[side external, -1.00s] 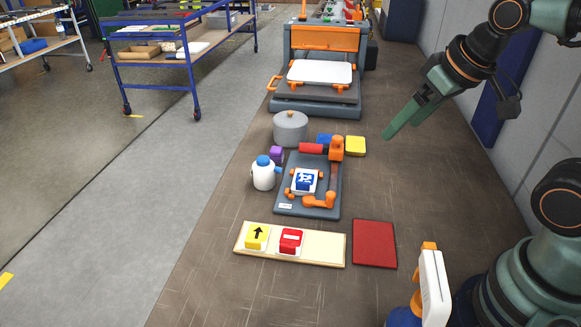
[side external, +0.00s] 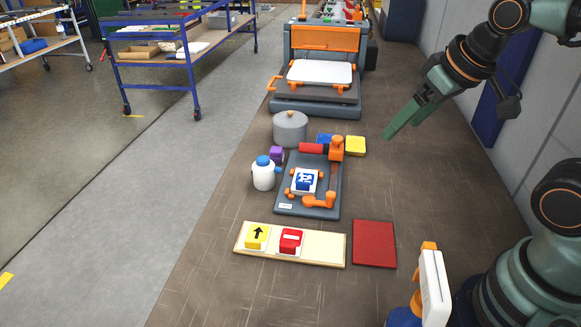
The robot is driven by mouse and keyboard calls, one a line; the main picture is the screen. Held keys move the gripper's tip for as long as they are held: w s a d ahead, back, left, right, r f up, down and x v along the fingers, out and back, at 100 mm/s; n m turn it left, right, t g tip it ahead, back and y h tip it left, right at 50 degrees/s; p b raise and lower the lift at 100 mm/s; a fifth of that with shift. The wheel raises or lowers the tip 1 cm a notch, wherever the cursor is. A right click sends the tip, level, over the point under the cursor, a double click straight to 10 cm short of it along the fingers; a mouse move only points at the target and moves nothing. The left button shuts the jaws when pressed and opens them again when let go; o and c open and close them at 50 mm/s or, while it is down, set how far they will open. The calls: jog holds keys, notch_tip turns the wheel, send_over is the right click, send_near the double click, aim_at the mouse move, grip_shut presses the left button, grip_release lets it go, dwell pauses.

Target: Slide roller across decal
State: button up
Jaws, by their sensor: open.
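The roller (side external: 312,148) is a red cylinder at the back of a dark grey board (side external: 328,211), next to an orange upright post (side external: 337,149). The decal (side external: 304,180), a blue and white square with a blue block on it, sits mid-board between orange clamps. An orange handle (side external: 320,201) lies near the board's front. My gripper (side external: 402,118) is open and empty, with green fingers pointing down and left. It is above and to the right of the board, apart from the roller and everything else.
In front are a tray (side external: 322,246) with two signs, a red mat (side external: 374,244) and a spray bottle (side external: 432,285).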

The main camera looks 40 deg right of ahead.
jog(key=shift+c, duration=0.9)
jog(key=g, duration=0.1)
send_over(339, 137)
jog(key=s, duration=0.5)
notch_tip(339, 137, down, 7)
jog(key=shift+h, duration=0.3)
jog(key=x, duration=0.7)
jog(key=a+x, duration=0.1)
jog(key=x, duration=0.3)
jog(key=shift+f, duration=0.1)
grip_shut()
jog(key=shift+d, duration=0.1)
